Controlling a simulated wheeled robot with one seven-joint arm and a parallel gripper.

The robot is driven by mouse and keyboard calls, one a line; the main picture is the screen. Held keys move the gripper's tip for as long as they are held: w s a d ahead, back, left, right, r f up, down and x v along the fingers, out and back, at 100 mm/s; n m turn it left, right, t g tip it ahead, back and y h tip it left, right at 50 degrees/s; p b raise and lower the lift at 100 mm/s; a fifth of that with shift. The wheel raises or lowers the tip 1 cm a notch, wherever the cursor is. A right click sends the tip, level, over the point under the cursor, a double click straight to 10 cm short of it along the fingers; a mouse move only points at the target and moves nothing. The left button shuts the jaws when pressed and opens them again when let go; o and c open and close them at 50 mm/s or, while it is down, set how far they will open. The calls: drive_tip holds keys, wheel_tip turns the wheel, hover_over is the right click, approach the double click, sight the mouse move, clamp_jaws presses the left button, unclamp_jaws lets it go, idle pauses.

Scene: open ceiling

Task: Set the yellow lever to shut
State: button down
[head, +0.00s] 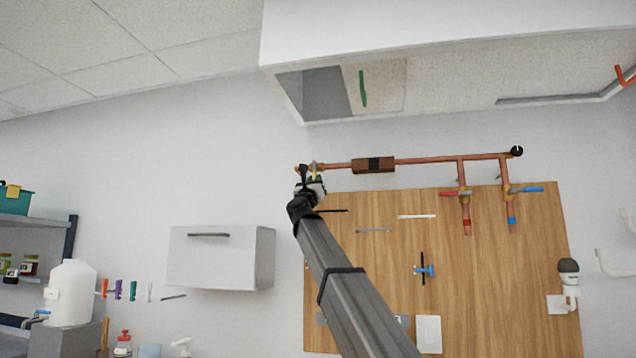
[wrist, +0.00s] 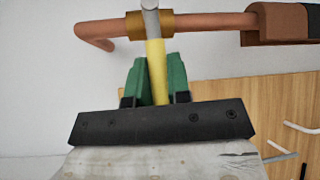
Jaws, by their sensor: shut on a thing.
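The yellow lever (wrist: 156,68) sits on a brass valve (wrist: 152,24) on a copper pipe (wrist: 210,22) in the wrist view. It points from the valve straight toward my gripper, across the line of the pipe. My gripper (wrist: 157,72) has green fingers, one on each side of the lever, and is shut on it. The lower part of the lever is hidden between the fingers and behind the dark gripper body. In the head view my gripper (head: 311,185) is at the left end of the copper pipe, and the lever (head: 314,172) shows only as a small yellow spot.
A red lever (head: 455,193) and a blue lever (head: 527,190) are on pipes at the right. A brown block (head: 373,165) is on the pipe. A wooden board (head: 500,270) with tools is behind my arm. A white cabinet (head: 225,262) hangs at the left.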

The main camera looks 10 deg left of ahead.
drive_tip(key=shift+a+m+h, duration=0.25)
drive_tip(key=shift+m+h, duration=0.45)
drive_tip(key=shift+m, duration=0.1)
drive_tip(key=c, duration=1.1)
unclamp_jaws()
drive_tip(key=v, duration=1)
drive_tip(key=shift+s+a+f, duration=0.1)
drive_tip(key=shift+s+f, duration=0.05)
drive_tip(key=shift+s, duration=0.25)
